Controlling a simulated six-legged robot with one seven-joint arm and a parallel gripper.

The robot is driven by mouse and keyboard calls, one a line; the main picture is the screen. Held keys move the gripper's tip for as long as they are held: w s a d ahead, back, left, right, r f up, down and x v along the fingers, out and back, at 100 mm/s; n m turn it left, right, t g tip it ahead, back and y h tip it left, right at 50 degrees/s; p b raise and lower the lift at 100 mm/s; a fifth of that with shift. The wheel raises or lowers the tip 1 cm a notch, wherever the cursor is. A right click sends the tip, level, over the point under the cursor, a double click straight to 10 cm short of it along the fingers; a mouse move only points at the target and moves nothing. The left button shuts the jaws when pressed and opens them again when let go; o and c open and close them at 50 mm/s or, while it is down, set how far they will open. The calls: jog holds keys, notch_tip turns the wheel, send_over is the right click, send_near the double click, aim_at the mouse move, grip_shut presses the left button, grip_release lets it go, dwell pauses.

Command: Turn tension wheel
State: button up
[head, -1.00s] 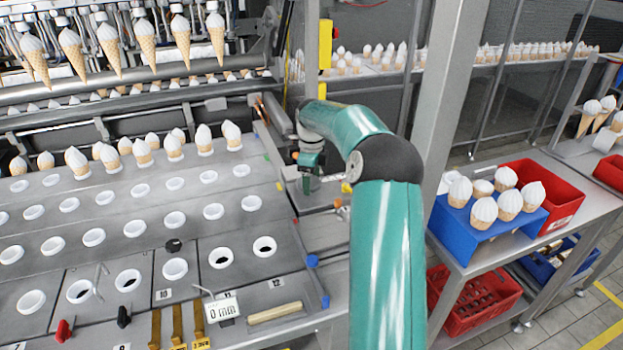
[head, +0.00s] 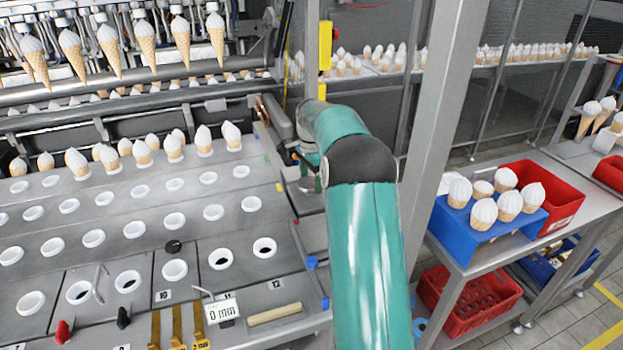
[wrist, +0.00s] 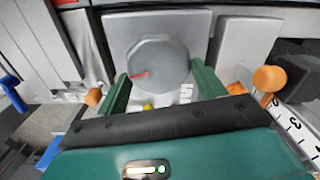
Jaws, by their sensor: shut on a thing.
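The tension wheel (wrist: 160,52) is a grey faceted knob in front of a light grey plate in the wrist view. A red mark on its face points left and slightly down. My gripper (wrist: 160,72) has its two green fingers on either side of the wheel's lower part and is shut on it. In the head view my arm covers most of the gripper, and the wheel cannot be made out there.
Orange knobs (wrist: 270,79) sit at both sides of the wheel, and a numbered scale (wrist: 295,125) is at right. The cone panel (head: 120,215) lies left of my arm. A metal post (head: 443,130) and a blue cone tray (head: 485,222) stand to the right.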

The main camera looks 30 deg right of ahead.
jog(key=n, duration=0.4)
jog(key=shift+w+a+n, duration=0.1)
jog(key=shift+w+n, duration=0.1)
jog(key=shift+n, duration=0.2)
jog(key=n, duration=0.3)
jog(key=shift+w+n, duration=0.1)
jog(key=shift+n, duration=0.2)
jog(key=n, duration=0.4)
jog(key=shift+w+a, duration=0.1)
jog(key=shift+a, duration=0.05)
jog(key=n, duration=0.4)
jog(key=shift+a, duration=0.15)
jog(key=n, duration=0.4)
jog(key=shift+a+n, duration=0.15)
jog(key=shift+n, duration=0.15)
jog(key=n, duration=0.3)
jog(key=shift+a+n, duration=0.1)
jog(key=shift+n, duration=0.3)
jog(key=n, duration=0.3)
jog(key=shift+a+n, duration=0.1)
jog(key=shift+n, duration=0.2)
jog(key=n, duration=0.4)
jog(key=shift+s, duration=0.3)
